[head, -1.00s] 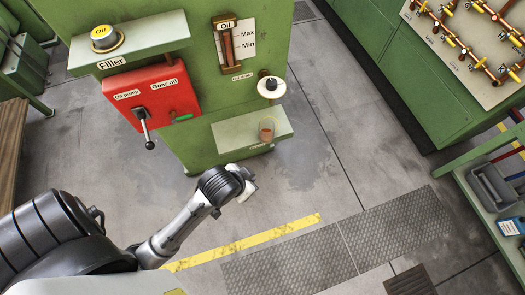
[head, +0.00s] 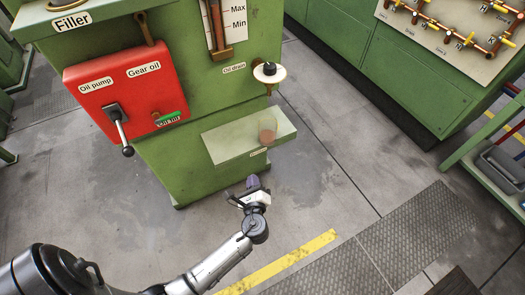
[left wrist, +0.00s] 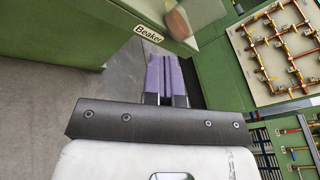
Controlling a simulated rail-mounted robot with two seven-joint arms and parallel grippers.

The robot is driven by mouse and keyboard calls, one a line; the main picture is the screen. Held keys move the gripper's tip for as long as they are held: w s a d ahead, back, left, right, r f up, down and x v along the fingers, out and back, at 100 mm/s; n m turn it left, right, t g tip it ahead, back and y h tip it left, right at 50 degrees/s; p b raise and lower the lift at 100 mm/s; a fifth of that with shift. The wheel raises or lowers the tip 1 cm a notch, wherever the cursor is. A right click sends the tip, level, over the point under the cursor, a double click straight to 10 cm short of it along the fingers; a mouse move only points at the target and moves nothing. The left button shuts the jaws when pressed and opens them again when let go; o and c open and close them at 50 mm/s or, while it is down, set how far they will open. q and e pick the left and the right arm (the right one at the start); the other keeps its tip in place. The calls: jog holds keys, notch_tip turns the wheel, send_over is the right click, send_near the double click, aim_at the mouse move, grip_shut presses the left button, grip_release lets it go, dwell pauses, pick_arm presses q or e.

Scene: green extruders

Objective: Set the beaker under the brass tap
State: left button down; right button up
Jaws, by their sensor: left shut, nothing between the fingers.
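The beaker (head: 268,132), a small translucent brownish cup, stands on the pale green shelf (head: 235,143) low on the green machine. Part of it also shows at the top of the left wrist view (left wrist: 184,20), above the shelf edge labelled "Beaker". Above the shelf is the oil drain fitting (head: 270,74), a pale disc with a black knob; brass is hard to make out there. My left gripper (head: 252,182) is in front of and below the shelf, apart from the beaker. Its purple fingers (left wrist: 164,62) are shut and empty. My right gripper is not in view.
The red oil pump box (head: 125,92) with its black-knobbed lever (head: 120,130) sticks out left of the shelf. A green cabinet with a pipe board (head: 455,45) stands at the right. The floor before the machine is clear.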

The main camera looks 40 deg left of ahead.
pick_arm(q)
jog(key=w+d+r+m+t+h, duration=0.1)
jog(key=w+d+r+m+t, duration=0.15)
jog(key=m, duration=0.45)
jog(key=m+b, duration=0.2)
jog(key=b, duration=0.3)
send_near(266, 138)
jog(key=x, duration=0.7)
jog(key=shift+w+a+r, duration=0.1)
jog(key=shift+w+a, duration=0.05)
jog(key=shift+w, duration=0.05)
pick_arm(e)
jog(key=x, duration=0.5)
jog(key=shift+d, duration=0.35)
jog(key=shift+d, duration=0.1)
